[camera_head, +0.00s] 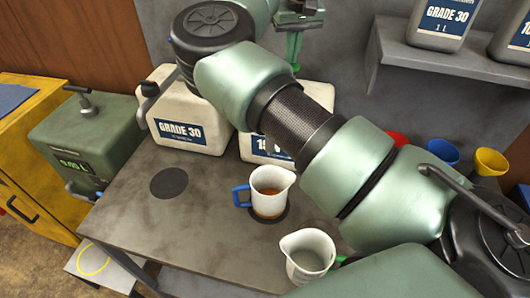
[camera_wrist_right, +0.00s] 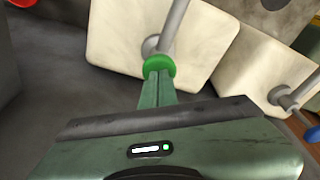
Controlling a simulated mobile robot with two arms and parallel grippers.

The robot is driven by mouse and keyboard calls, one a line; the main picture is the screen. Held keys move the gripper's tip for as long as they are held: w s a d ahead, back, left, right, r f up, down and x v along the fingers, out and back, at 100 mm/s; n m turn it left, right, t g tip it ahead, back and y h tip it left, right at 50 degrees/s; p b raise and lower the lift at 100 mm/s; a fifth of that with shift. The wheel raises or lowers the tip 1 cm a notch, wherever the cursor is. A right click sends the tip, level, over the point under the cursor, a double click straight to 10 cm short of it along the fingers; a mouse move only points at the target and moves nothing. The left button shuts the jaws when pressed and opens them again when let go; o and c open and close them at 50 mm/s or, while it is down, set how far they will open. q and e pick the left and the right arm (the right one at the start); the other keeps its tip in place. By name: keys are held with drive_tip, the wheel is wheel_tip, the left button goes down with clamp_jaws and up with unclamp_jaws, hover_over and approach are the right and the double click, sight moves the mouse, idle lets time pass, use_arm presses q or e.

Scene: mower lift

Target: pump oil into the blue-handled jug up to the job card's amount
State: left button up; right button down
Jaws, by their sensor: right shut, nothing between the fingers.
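The blue-handled jug (camera_head: 270,183) stands upright on a dark round pad, with a shallow layer of amber oil at its bottom. Behind it is a pale can (camera_head: 272,148) with a label partly hidden by my right arm. My right gripper (camera_head: 293,62) is above the cans, fingers shut and pointing down. In the right wrist view its fingertips (camera_wrist_right: 157,78) are at a green round pump knob (camera_wrist_right: 158,65) on a grey rod; I cannot tell whether they touch. Any spout over the jug is hidden by my arm. My left gripper is not in view.
A GRADE 30 can (camera_head: 182,125) with its own pump stands left, near an empty dark pad (camera_head: 169,183). A green-handled jug (camera_head: 308,252) is at the front. A green machine (camera_head: 85,150) with a lit readout stands left. Coloured cups (camera_head: 442,152) are at right.

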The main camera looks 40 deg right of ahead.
drive_tip(key=shift+r+p, duration=2.15)
drive_tip(key=shift+r, duration=0.85)
drive_tip(key=shift+f, duration=0.15)
drive_tip(key=shift+f+b, duration=2.25)
drive_tip(key=shift+f, duration=0.9)
drive_tip(key=shift+r, duration=0.15)
drive_tip(key=shift+r+p, duration=2.35)
drive_tip(key=shift+r, duration=0.8)
drive_tip(key=shift+r, duration=0.1)
